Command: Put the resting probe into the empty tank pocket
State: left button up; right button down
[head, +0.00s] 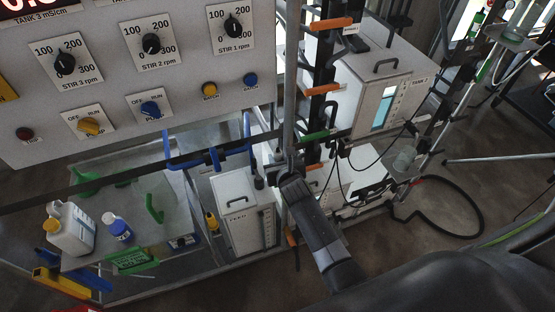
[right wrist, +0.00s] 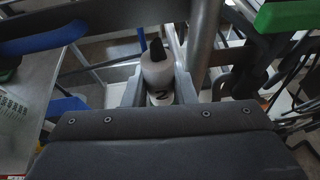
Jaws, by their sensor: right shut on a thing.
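My right gripper (head: 284,166) reaches in from the lower right in the head view, beside a grey upright post. In the right wrist view my right gripper (right wrist: 160,92) is shut on a pale, bottle-shaped probe (right wrist: 157,75) with a black top and a dark "2" on its side. The probe stands roughly upright between the fingers; its lower end is hidden. In the head view I cannot make the probe out clearly. A white tank (head: 362,90) marked TANK 2 stands beyond the post. I cannot tell which pocket is empty. My left gripper is not in view.
A control panel (head: 135,45) with knobs fills the upper left. Orange and green hooks (head: 330,24) line a dark rail. Bottles (head: 70,228) stand lower left. Black cables (head: 440,232) loop at right, above partly clear floor.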

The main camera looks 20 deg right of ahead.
jog(key=shift+r, duration=5.95)
notch_tip(320, 180, down, 12)
jog(key=shift+r, duration=0.1)
